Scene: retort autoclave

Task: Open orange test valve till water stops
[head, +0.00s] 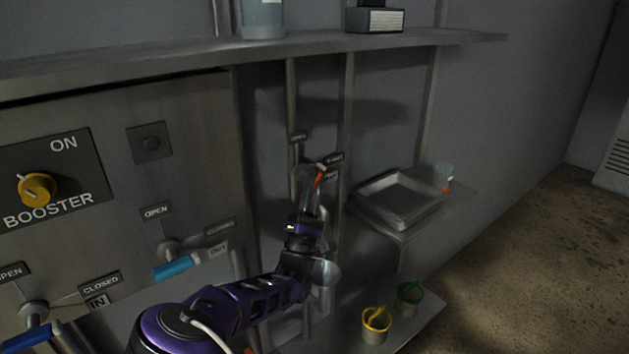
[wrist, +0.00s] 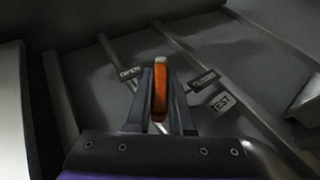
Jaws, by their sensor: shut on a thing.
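The orange test valve handle (wrist: 159,90) stands between my two fingers in the wrist view. My gripper (wrist: 160,98) is shut on it. A TEST label (wrist: 222,103) and a CLOSED label (wrist: 203,78) are to its right, and an OPEN label (wrist: 129,72) is to its left. In the head view the orange handle (head: 319,176) shows at the tip of my gripper (head: 313,182), in front of the wall pipes. The valve body is mostly hidden by my gripper. I cannot make out any water flow.
A metal tray (head: 398,203) sits on a small shelf to the right, beside a small cup (head: 443,177). A yellow cup (head: 376,325) and a green cup (head: 410,298) stand below. A blue lever (head: 174,267) and the booster knob (head: 37,189) are on the left panel. A long shelf (head: 300,50) runs above.

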